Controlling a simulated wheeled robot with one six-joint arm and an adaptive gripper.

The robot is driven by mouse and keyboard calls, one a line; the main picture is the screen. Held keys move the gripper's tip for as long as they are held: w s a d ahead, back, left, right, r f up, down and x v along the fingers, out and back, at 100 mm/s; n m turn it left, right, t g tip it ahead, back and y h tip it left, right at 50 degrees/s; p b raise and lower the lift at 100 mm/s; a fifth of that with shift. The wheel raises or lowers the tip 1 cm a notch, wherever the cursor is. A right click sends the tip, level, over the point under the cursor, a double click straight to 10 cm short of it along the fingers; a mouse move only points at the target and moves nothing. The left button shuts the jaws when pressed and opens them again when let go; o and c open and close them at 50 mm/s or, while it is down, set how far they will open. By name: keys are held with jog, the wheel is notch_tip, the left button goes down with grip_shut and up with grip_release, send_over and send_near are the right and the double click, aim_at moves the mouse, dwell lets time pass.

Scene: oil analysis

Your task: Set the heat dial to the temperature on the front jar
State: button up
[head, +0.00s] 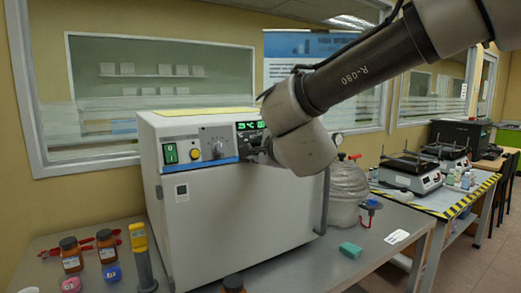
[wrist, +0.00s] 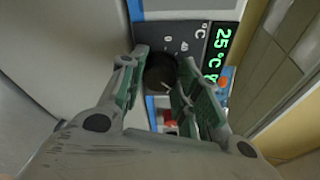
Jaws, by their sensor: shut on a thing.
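The heat dial is a black knob (wrist: 160,73) on the oven's front panel, seen in the wrist view beside a scale and a "°C" mark. My gripper (wrist: 165,62) has its two fingers on either side of the knob and is shut on it. In the head view my gripper (head: 258,153) is at the panel's right end and hides the knob. A green display (wrist: 216,52) reads about 25 °C in the wrist view. A brown jar (head: 233,284) stands nearest at the bottom edge of the head view, cut off, its label not visible.
The white oven (head: 240,205) fills the table's middle. Brown jars (head: 70,257) (head: 107,247), pink and blue items and a yellow-topped tool (head: 141,255) stand left. A glass vessel (head: 347,192) and a green block (head: 350,250) are right.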

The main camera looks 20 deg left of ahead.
jog(key=o, duration=1)
jog(key=shift+d+f, duration=0.1)
jog(key=shift+o, duration=0.2)
jog(key=v, duration=1.2)
